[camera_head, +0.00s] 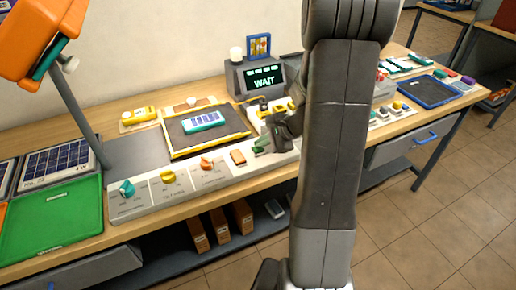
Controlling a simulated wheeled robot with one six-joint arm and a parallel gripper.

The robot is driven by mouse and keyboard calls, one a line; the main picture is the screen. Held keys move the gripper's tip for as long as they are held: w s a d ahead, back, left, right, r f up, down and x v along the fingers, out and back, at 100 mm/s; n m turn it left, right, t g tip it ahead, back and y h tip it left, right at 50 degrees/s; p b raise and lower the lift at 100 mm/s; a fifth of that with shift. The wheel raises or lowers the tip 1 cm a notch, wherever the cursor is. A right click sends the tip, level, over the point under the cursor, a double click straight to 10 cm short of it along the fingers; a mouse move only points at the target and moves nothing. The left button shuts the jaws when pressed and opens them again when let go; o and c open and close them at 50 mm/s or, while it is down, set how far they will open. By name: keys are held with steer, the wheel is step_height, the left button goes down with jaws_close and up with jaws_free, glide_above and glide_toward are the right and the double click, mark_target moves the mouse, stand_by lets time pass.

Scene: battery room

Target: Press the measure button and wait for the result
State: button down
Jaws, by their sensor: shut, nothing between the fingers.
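A grey meter (250,77) at the back of the bench has a lit dark screen with green characters and the word "WAIT". A sloped white control panel (147,202) runs along the front of the bench. My gripper (264,145) is shut and empty, low over the panel just right of the rocker. Green shows at its tip; I cannot tell whether it touches a button there. My arm hides the panel farther right.
A yellow-edged dark tray (175,150) holds a teal battery-like block (204,121) behind the panel. A green tray (50,225) lies at left, and a blue tray (428,91) at right. An orange lamp-like head (38,40) overhangs the left on a grey post.

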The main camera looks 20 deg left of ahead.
mark_target(262, 150)
steer(key=shift+r, duration=0.1)
steer(key=shift+r+p, duration=0.55)
steer(key=shift+r, duration=0.15)
step_height(262, 150, up, 5)
steer(key=p, duration=0.4)
steer(key=shift+d, duration=0.1)
stand_by(0.9)
